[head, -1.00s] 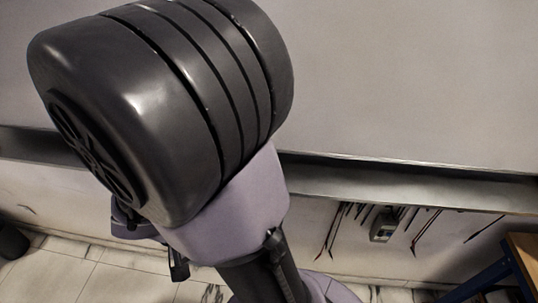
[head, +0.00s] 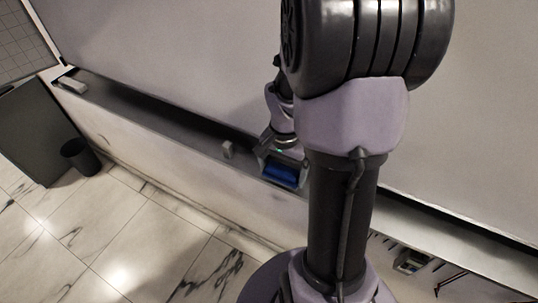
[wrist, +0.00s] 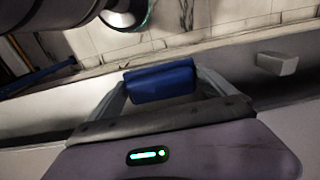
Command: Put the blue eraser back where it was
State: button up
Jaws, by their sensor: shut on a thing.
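The blue eraser (head: 281,176) is in my gripper (head: 283,168), near the middle of the head view. It also shows in the wrist view (wrist: 162,84), held crosswise between the two fingers of my gripper (wrist: 164,76), which are shut on it. The gripper is at the long grey tray (head: 190,128) below the whiteboard (head: 180,55). Whether the eraser touches the tray, I cannot tell. My own arm hides part of the tray to the right.
A small pale block (head: 228,149) sits on the tray just left of my gripper; it also shows in the wrist view (wrist: 277,63). Another pale block (head: 72,86) lies at the tray's far left end. A dark bin (head: 80,157) stands on the floor. The tray between the blocks looks clear.

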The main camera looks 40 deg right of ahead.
aim_at(283, 176)
jog(key=f, duration=0.2)
jog(key=d+f+b, duration=0.1)
jog(key=shift+w+f, duration=0.25)
jog(key=shift+f, duration=0.1)
jog(key=shift+c, duration=0.7)
jog(key=o, duration=1.1)
